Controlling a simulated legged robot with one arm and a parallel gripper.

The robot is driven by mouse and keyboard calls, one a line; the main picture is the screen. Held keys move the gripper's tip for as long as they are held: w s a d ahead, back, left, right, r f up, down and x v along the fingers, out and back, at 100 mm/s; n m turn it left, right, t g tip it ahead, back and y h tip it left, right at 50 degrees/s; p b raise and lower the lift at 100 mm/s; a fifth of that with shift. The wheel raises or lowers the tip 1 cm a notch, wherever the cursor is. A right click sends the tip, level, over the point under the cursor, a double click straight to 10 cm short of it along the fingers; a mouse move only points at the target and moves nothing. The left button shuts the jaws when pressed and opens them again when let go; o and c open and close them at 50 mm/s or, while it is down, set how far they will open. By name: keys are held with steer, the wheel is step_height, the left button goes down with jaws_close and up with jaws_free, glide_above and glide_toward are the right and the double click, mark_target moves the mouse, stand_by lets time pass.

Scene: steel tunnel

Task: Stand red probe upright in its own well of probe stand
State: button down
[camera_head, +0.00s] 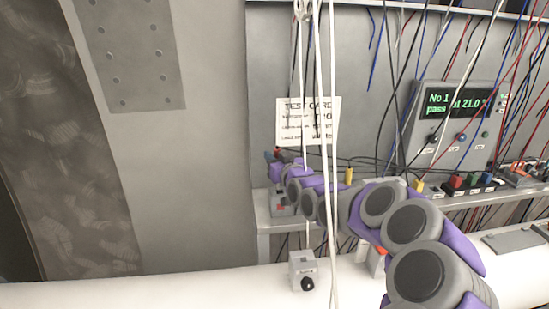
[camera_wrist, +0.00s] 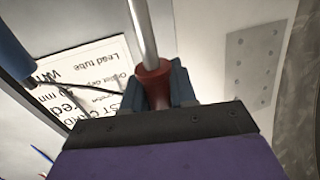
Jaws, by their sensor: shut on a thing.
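The red probe (camera_wrist: 153,80) is between my jaws in the wrist view, its red handle gripped and its bright metal shaft (camera_wrist: 142,30) running up out of the picture. My gripper (camera_wrist: 168,88) is shut on that handle. In the head view my gripper (camera_head: 274,168) is at the far end of my arm, over the left end of the shelf, with a small bit of red beside it. I cannot clearly make out the probe stand or its wells; a grey block with a red mark (camera_head: 282,205) sits below my gripper, partly hidden by my arm.
The test card (camera_head: 308,121) hangs on the wall behind my gripper. White cables (camera_head: 331,150) hang in front of my arm. A meter (camera_head: 455,125) and coloured plugs (camera_head: 470,181) are to the right. A small grey box (camera_head: 303,268) sits on the white pipe (camera_head: 150,289). A blue rod (camera_wrist: 12,48) shows at the wrist view's left.

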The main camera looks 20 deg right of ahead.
steer(key=shift+d, duration=0.8)
steer(key=shift+a, duration=0.15)
steer(key=shift+f, duration=0.7)
steer(key=shift+r, duration=0.35)
steer(key=shift+a+b, duration=0.2)
steer(key=shift+b, duration=0.15)
stand_by(1.5)
steer(key=shift+f+b, duration=1.95)
steer(key=shift+f, duration=1.95)
steer(key=c, duration=0.8)
jaws_free()
